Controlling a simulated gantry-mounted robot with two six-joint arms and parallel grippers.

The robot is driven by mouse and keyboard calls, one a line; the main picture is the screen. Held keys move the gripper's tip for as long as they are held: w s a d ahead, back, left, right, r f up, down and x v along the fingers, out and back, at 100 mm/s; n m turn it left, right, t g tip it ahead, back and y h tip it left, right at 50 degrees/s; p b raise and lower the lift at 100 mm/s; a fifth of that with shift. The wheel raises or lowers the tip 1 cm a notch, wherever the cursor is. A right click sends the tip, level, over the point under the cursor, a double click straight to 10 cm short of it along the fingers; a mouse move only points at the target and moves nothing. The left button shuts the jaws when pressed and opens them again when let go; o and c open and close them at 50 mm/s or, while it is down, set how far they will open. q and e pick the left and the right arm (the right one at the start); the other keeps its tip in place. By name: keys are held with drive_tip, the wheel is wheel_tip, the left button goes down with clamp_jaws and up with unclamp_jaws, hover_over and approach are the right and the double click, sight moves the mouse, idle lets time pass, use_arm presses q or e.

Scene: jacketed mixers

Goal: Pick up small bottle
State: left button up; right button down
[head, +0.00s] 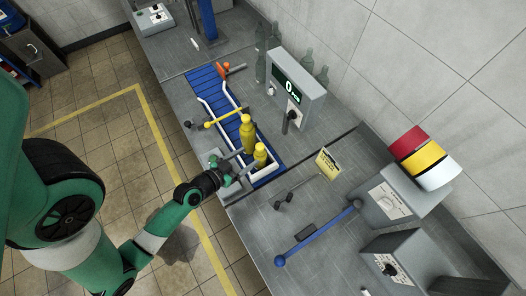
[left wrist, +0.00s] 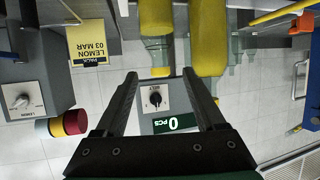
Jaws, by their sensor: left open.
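Two yellow bottles stand upright at the near end of the blue conveyor (head: 207,80). The smaller bottle (head: 260,154) is nearer to me, and the taller bottle (head: 247,134) is just behind it. In the left wrist view, which is upside down, the smaller bottle (left wrist: 155,18) is at the top middle and the larger bottle (left wrist: 208,40) is to its right. My left gripper (head: 241,163) is open and empty, with its fingers pointing at the smaller bottle. Its fingertips (left wrist: 160,73) appear short of the bottle, though the exact gap is unclear. My right gripper is not seen.
A counter box (head: 297,92) reading 0 stands behind the conveyor, with clear bottles (head: 307,60) beside it. A yellow card (head: 327,163), a blue bar (head: 318,233) and a box with a red, yellow and white lamp (head: 426,158) are to the right. A yellow bar (head: 223,117) crosses the conveyor.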

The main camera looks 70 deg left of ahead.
sight(257, 150)
use_arm(q)
drive_tip(key=p+x, duration=0.1)
drive_tip(key=x, duration=0.4)
drive_tip(key=shift+r, duration=0.2)
drive_tip(key=x, duration=0.6)
drive_tip(key=shift+f, duration=0.2)
drive_tip(key=shift+s, duration=0.1)
clamp_jaws()
drive_tip(key=shift+d+f, duration=0.1)
drive_tip(key=shift+f, duration=0.05)
idle(0.5)
